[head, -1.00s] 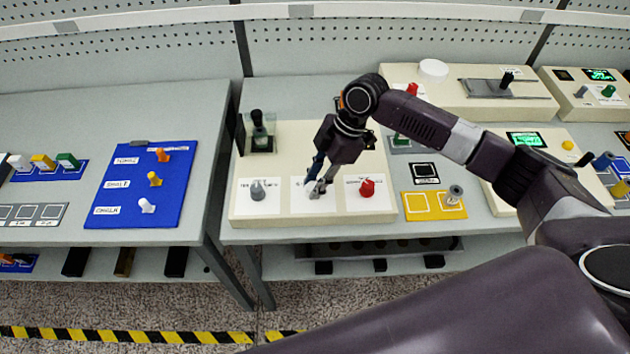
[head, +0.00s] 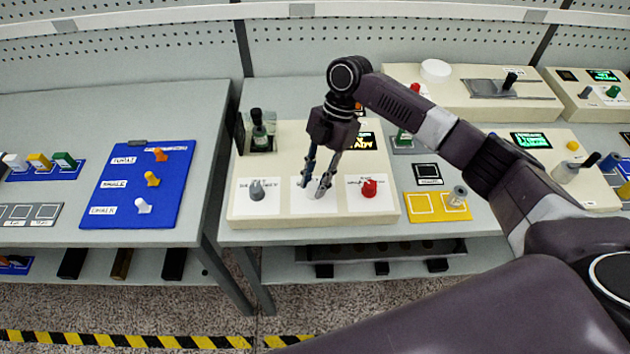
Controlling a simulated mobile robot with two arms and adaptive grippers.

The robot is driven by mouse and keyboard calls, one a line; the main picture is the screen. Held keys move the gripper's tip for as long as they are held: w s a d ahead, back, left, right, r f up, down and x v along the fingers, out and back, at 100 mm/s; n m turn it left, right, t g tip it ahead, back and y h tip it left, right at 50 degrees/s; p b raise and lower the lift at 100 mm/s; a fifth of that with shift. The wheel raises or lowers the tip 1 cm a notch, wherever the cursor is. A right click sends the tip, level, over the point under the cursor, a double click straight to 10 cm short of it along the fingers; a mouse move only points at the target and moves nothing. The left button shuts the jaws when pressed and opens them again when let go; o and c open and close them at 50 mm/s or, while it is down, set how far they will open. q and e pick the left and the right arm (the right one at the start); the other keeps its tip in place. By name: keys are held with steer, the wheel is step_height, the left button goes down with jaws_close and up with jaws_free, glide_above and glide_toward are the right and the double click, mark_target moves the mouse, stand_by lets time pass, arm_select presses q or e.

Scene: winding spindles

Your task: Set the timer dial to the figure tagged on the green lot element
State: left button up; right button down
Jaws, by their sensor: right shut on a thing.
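A cream control box (head: 238,205) in the middle has three white label plates. A grey knob (head: 257,190) is on the left plate and a red knob (head: 370,188) on the right one. My right gripper (head: 314,190) points down at the middle plate, shut on a small dial there that its fingers mostly hide. The dial's figures are too small to read. A green element (head: 64,160) stands in a blue rack at the far left, and another green piece (head: 403,136) stands behind the box's right side. I cannot read a tag on either. My left gripper is out of view.
A lit display (head: 370,143) is partly behind my gripper. A yellow tray (head: 425,214) holds a grey spindle at the right. A blue board (head: 110,218) with several pegs lies left.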

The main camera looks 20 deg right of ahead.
steer(key=shift+w, duration=0.1)
steer(key=c, duration=1.6)
jaws_free()
steer(key=v, duration=1.2)
